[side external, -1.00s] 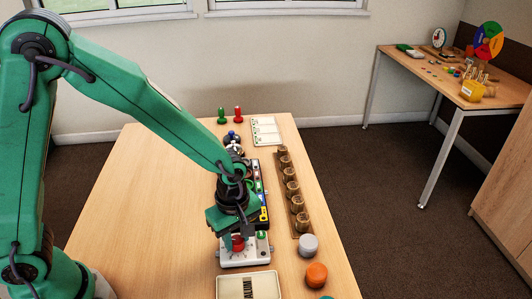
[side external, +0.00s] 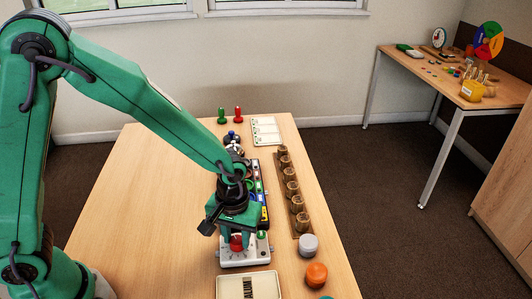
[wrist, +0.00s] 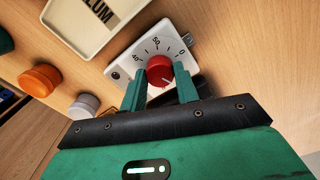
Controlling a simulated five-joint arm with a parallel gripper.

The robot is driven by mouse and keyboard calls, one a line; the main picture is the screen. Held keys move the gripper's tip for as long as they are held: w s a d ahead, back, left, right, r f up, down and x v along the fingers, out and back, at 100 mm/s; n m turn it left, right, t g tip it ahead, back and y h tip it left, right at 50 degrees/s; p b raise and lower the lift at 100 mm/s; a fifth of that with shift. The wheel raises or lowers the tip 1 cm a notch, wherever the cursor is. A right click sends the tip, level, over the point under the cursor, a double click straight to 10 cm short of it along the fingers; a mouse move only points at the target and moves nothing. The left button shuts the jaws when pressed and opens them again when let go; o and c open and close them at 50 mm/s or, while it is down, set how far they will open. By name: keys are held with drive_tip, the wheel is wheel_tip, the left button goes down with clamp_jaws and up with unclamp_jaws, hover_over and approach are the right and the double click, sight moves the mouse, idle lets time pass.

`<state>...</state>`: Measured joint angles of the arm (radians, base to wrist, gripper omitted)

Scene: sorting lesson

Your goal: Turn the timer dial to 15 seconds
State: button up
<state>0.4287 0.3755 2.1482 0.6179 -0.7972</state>
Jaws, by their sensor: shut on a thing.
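The timer is a white box (side external: 258,256) near the front of the table, with a red round dial (side external: 236,243) on it. In the wrist view, the timer's white face (wrist: 125,66) carries tick marks and the numbers 40, 50 and 0; the rest of the scale is hidden. My gripper (wrist: 160,76) is over the timer, its two green fingers on either side of the red dial (wrist: 158,66) and shut on it. A pale pointer line shows on the dial's side nearest my gripper. I cannot read which number it marks.
A cream tray marked "ALUM" (side external: 222,284) lies just in front of the timer. A grey knob (side external: 308,245) and an orange one (side external: 316,275) stand to its right. A wooden rack with brass pieces (side external: 306,229) runs behind them. The table's left side is clear.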

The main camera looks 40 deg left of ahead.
sight(237, 240)
drive_tip(key=m, duration=0.4)
drive_tip(key=shift+r, duration=0.1)
idle(0.3)
drive_tip(key=o, duration=1)
drive_tip(key=shift+c, duration=0.2)
drive_tip(key=shift+r, duration=0.1)
drive_tip(key=shift+r, duration=3.8)
